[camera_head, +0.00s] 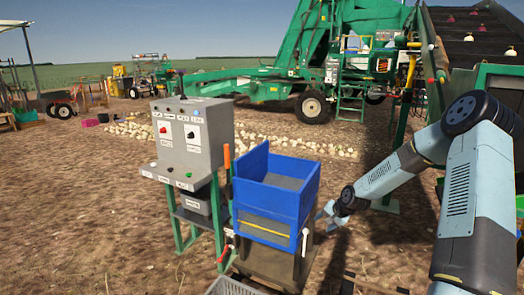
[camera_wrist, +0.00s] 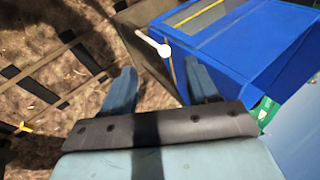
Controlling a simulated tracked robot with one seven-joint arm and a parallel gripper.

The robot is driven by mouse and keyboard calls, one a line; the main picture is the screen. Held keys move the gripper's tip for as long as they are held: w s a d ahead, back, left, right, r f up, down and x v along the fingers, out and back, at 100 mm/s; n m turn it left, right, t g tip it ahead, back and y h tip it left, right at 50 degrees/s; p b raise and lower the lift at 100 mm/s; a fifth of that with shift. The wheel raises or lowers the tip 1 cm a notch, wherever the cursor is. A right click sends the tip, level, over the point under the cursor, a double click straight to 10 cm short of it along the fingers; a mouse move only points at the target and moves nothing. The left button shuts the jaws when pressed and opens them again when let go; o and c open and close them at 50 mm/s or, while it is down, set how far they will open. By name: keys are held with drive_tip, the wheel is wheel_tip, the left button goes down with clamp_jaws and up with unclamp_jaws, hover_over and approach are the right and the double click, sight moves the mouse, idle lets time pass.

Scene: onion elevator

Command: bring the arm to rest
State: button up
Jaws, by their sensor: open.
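My gripper (camera_head: 324,212) is at the right side of the blue bin (camera_head: 285,192) in the head view, at the end of my light blue arm. In the wrist view, the two fingers of my gripper (camera_wrist: 162,80) stand apart with nothing between them. A white-knobbed lever (camera_wrist: 152,43) shows just beyond the fingertips there, apart from them as far as I can tell. The blue bin (camera_wrist: 250,45) fills the upper right of the wrist view, close to the right finger. My arm reaches down and left from the right edge of the head view.
A grey control box (camera_head: 195,135) with switches stands left of the bin on green legs. A grey crate (camera_head: 232,287) is at the bottom edge. A green harvesting machine (camera_head: 335,50) and a row of onions (camera_head: 300,147) lie behind. Open soil (camera_head: 80,215) is at the left.

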drive_tip(key=s+r+n+h, duration=0.2)
drive_tip(key=s+r, duration=0.5)
drive_tip(key=r, duration=0.2)
drive_tip(key=s+a+r+n+g+h, duration=0.1)
drive_tip(key=s+r, duration=0.5)
drive_tip(key=r, duration=0.4)
drive_tip(key=s+r+n+h, duration=0.2)
drive_tip(key=s+r, duration=0.5)
drive_tip(key=r, duration=0.2)
drive_tip(key=s+a+r+n, duration=0.1)
drive_tip(key=s+r, duration=0.4)
drive_tip(key=s, duration=0.7)
drive_tip(key=s+r+t, duration=0.1)
drive_tip(key=s+r, duration=0.4)
drive_tip(key=s, duration=0.7)
drive_tip(key=shift+s+a+r+n+y, duration=0.2)
drive_tip(key=shift+a+r+n+y, duration=0.2)
